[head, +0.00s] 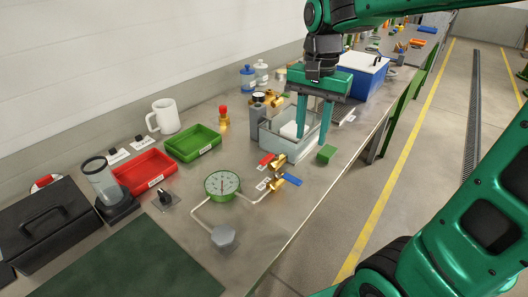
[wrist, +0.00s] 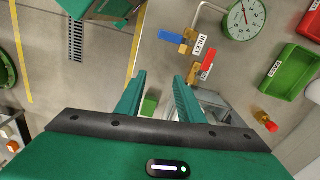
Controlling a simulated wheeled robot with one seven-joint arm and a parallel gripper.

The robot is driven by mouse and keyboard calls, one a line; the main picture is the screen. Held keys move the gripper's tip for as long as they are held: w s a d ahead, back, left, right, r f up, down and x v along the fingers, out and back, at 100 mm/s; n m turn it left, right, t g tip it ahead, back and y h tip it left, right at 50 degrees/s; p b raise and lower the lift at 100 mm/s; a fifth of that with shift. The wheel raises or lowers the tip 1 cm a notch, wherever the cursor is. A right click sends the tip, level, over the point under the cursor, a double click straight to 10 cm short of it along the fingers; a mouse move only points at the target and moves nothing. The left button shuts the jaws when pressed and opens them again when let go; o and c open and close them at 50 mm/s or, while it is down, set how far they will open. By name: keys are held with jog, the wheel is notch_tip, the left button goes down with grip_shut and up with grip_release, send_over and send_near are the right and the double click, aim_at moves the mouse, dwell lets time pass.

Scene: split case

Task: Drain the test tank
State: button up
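The clear-walled test tank (head: 272,139) stands on the bench with a white object (head: 290,130) in it. In the wrist view the tank (wrist: 222,103) is partly hidden behind a finger. In front of it are a brass valve with a red handle (head: 266,160) and one with a blue handle (head: 292,179); both handles also show in the wrist view, red (wrist: 208,60) and blue (wrist: 171,37). My gripper (head: 313,138) is open and empty, fingers pointing down, over or beside the tank's right side; I cannot tell if it touches. In the wrist view the fingertips (wrist: 160,77) are apart.
A green block (head: 326,153) lies right of the tank. A green-rimmed gauge (head: 222,184) with pipes stands in front. A red-topped brass part (head: 223,118) and green tray (head: 193,143) are left. A blue cooler-like box (head: 362,80) is behind. The bench edge is close on the right.

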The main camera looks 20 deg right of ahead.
jog(key=r+m, duration=0.1)
jog(key=r, duration=0.1)
send_over(264, 160)
jog(key=shift+m, duration=0.3)
notch_tip(264, 160, down, 11)
jog(key=shift+f, duration=0.1)
grip_shut()
